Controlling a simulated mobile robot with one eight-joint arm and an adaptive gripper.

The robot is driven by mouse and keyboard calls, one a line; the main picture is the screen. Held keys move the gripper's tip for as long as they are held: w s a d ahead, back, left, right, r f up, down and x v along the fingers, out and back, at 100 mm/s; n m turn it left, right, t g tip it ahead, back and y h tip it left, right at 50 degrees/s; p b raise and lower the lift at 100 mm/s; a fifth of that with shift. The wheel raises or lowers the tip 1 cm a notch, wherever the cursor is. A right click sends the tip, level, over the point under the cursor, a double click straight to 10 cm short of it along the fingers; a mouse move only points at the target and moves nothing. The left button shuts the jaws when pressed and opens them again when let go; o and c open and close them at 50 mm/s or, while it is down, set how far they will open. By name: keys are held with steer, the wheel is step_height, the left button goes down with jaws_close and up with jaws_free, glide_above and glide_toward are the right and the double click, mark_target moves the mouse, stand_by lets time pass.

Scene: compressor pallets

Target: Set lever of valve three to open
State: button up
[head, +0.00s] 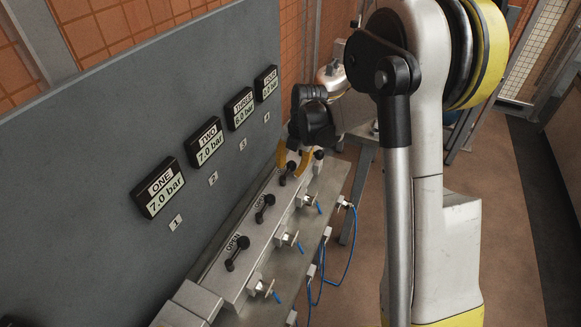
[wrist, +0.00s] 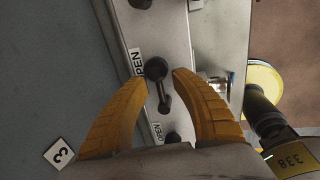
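The black lever of valve three (wrist: 164,98) lies between my gripper's fingers in the wrist view, with its round hub near the fingertips and its handle pointing back toward the palm. In the head view this lever (head: 287,175) is partly hidden by my gripper (head: 293,160). My gripper (wrist: 161,77) is open, with one orange finger on each side of the lever. I cannot tell whether either finger touches it. A white OPEN label (wrist: 138,62) sits beside the hub.
Neighbouring levers one (head: 237,253), two (head: 265,206) and four (head: 318,154) stand along the same metal rail. The grey panel (head: 110,130) rises close on the left. Small valves with blue hoses (head: 321,275) hang on the right side.

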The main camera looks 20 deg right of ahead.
step_height(320, 180, up, 12)
steer(key=s+d, duration=0.1)
steer(key=shift+s+d, duration=0.3)
steer(key=shift+f, duration=0.1)
stand_by(0.3)
steer(key=s+a+r+m+t+h, duration=0.1)
steer(key=s+a+r+m, duration=0.15)
steer(key=s+m, duration=0.45)
steer(key=s+a+r+m+t, duration=0.1)
steer(key=s+r+m+t, duration=0.1)
steer(key=s+r+m, duration=0.35)
steer(key=s+a+f+m+t, duration=0.1)
steer(key=s+f+m+t, duration=0.1)
steer(key=s+m, duration=0.9)
steer(key=f+m, duration=0.1)
steer(key=m, duration=0.2)
steer(key=shift+f+m+t+h, duration=0.15)
steer(key=shift+m+t+h, duration=0.15)
steer(key=shift+m, duration=0.05)
steer(key=shift+a, duration=0.1)
